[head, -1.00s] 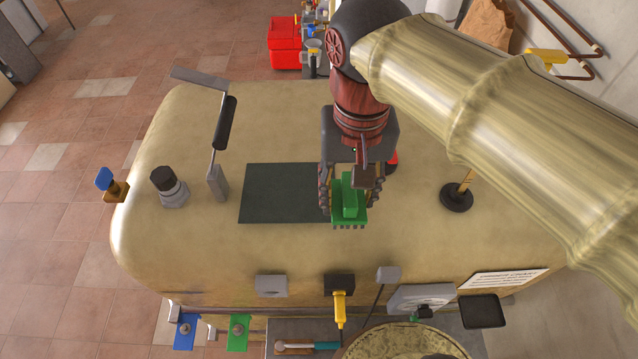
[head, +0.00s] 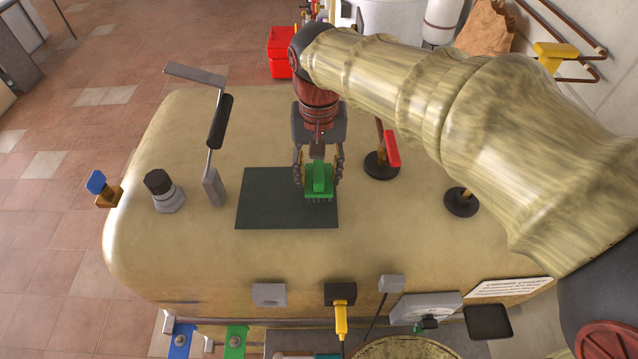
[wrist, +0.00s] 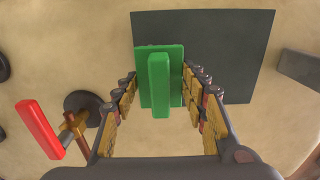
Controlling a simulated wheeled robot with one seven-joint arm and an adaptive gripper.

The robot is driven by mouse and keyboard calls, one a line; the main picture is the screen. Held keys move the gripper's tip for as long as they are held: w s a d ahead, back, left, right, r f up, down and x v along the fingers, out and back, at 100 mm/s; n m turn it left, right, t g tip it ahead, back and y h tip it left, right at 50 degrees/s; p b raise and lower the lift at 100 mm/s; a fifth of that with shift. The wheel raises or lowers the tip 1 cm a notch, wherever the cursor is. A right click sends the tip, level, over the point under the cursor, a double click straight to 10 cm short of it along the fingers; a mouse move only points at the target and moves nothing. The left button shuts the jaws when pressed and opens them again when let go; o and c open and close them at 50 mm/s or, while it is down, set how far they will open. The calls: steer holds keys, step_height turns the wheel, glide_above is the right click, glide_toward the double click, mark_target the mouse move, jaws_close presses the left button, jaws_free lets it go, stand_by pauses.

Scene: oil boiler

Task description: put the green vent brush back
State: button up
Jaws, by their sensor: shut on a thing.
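The green vent brush (head: 319,181) is between the fingers of my gripper (head: 319,175), which is shut on it. In the head view the brush shows over the right part of a dark mat (head: 268,205) on top of the boiler. In the wrist view the green brush (wrist: 159,85) is between the padded fingers of my gripper (wrist: 160,92), and it overlaps the near left part of the dark mat (wrist: 235,45). I cannot tell whether its bristles touch the mat.
A post with a red handle (head: 392,149) stands right of my gripper; the red handle (wrist: 39,130) also shows in the wrist view. A lever with a black grip (head: 220,122) and a black-capped fitting (head: 160,186) stand left of the mat. The left half of the mat is clear.

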steer(key=shift+f+b, duration=0.6)
steer(key=shift+f, duration=0.8)
steer(key=shift+f, duration=0.2)
steer(key=o, duration=1)
